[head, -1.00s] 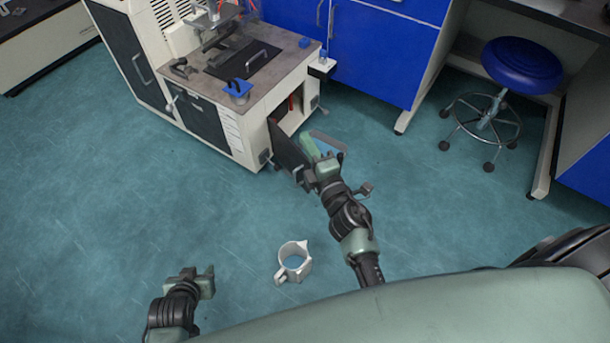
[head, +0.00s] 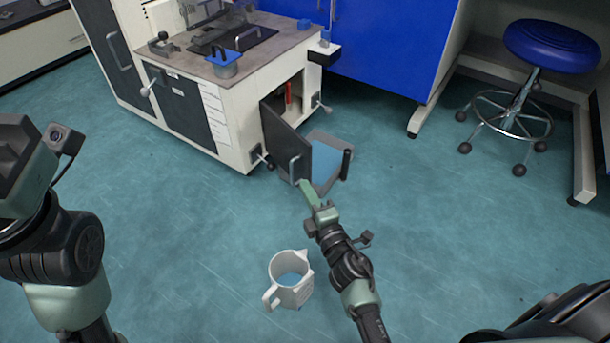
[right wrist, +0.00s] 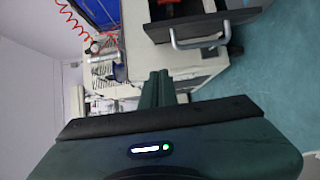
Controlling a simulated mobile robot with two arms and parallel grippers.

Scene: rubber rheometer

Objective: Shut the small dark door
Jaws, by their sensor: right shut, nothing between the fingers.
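The small dark door (head: 285,143) on the front of the white machine (head: 240,125) stands open, swung outward, with a metal handle (head: 293,168) near its free edge. In the right wrist view the dark door (right wrist: 195,25) and its handle (right wrist: 200,43) show at the top right. My right gripper (head: 306,187) is shut and empty, its fingertips close to the door's lower free corner; I cannot tell whether they touch. Its closed fingers also show in the right wrist view (right wrist: 160,82). My left arm is at the left edge; its fingertips are not visible.
A grey tray with a blue inside (head: 327,165) is on the floor just behind the door. A white jug (head: 290,285) stands on the floor left of my right arm. A blue stool (head: 550,48) is at the right. Floor left of the door is clear.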

